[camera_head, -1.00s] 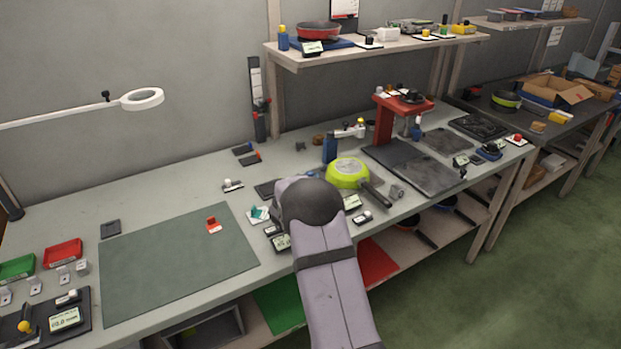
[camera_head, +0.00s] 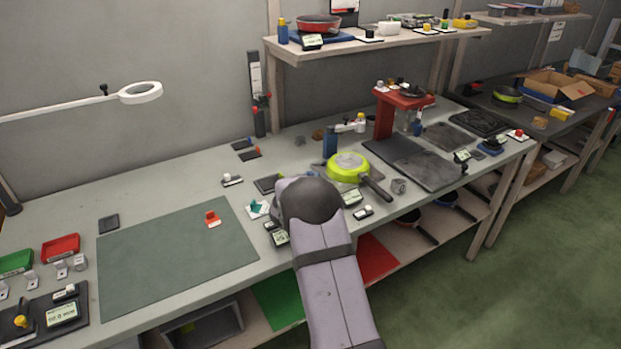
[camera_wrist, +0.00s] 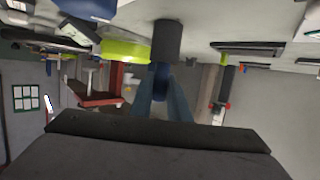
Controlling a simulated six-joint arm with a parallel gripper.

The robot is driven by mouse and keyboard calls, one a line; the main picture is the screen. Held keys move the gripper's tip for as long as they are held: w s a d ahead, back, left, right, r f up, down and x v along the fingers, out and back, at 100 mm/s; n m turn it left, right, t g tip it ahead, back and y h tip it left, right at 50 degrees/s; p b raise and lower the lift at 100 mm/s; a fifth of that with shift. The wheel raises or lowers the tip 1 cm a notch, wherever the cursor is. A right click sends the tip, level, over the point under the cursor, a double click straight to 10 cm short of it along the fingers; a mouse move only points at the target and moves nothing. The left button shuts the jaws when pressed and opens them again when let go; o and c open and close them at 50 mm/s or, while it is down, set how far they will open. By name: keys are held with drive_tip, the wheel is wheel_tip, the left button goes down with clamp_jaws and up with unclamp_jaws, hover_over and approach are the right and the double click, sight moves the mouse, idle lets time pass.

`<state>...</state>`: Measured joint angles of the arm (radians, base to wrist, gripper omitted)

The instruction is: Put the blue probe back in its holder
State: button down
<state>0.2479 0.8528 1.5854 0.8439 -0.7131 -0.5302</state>
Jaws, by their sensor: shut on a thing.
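In the wrist view my gripper (camera_wrist: 162,98) is shut on the blue probe (camera_wrist: 160,80), a narrow blue piece between the two fingers. A dark grey cylinder (camera_wrist: 167,40) stands out directly beyond the fingertips. I cannot tell whether it is part of the probe or its holder. The wrist picture is upside down, with the bench at the top. I cannot make out the holder with certainty in either view.
A lime-green pan (camera_head: 347,167) lies just beyond my arm, its dark handle pointing right; its rim shows in the wrist view (camera_wrist: 125,50). The green mat (camera_head: 175,255) is mostly clear.

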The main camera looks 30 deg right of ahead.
drive_tip(key=shift+f+b, duration=0.45)
drive_tip(key=shift+f, duration=0.2)
drive_tip(key=c, duration=1.6)
unclamp_jaws()
drive_tip(key=shift+a, duration=0.1)
drive_tip(key=shift+b+v, duration=0.55)
drive_tip(key=shift+v, duration=3.1)
